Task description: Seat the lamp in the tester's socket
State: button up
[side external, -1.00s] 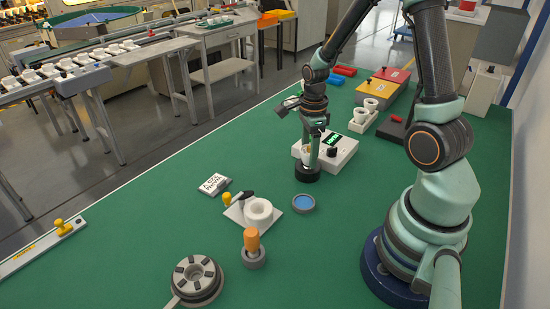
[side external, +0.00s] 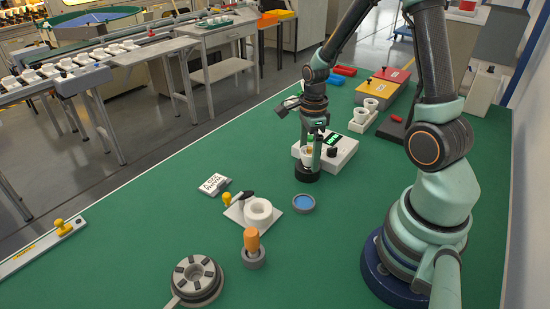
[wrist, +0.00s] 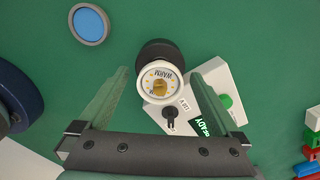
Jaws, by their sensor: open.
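The lamp (wrist: 160,84) has a round white face marked WARM with a gold middle in the wrist view. It stands over the black round socket (wrist: 157,50), which shows in the side view (side external: 307,175) at the near edge of the white tester (side external: 345,151). I cannot tell how deep the lamp sits. My gripper (wrist: 159,73) is open, with one finger on each side of the lamp and a gap to both. In the side view my gripper (side external: 311,150) is upright at the lamp, partly hiding it. The tester (wrist: 218,78) also shows its green display (wrist: 200,124).
A blue-topped round dish (side external: 304,203), a white block with a ring (side external: 258,212), an orange-topped peg (side external: 251,242) and a grey round fixture (side external: 195,280) stand nearer the camera. A white holder with cups (side external: 366,117) stands behind the tester.

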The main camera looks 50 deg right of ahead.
notch_tip(320, 180, up, 12)
dwell(0.4)
jog(key=s+a+r+n+t, duration=0.1)
jog(key=a+r+n, duration=0.3)
jog(key=n, duration=0.9)
jog(key=s+a+r+n+t, duration=0.2)
jog(key=a+r+n+t, duration=0.2)
jog(key=a+n, duration=0.5)
jog(key=n, duration=0.3)
jog(key=shift+a+n+t, duration=0.2)
jog(key=shift+n+t, duration=0.1)
jog(key=shift+n, duration=0.1)
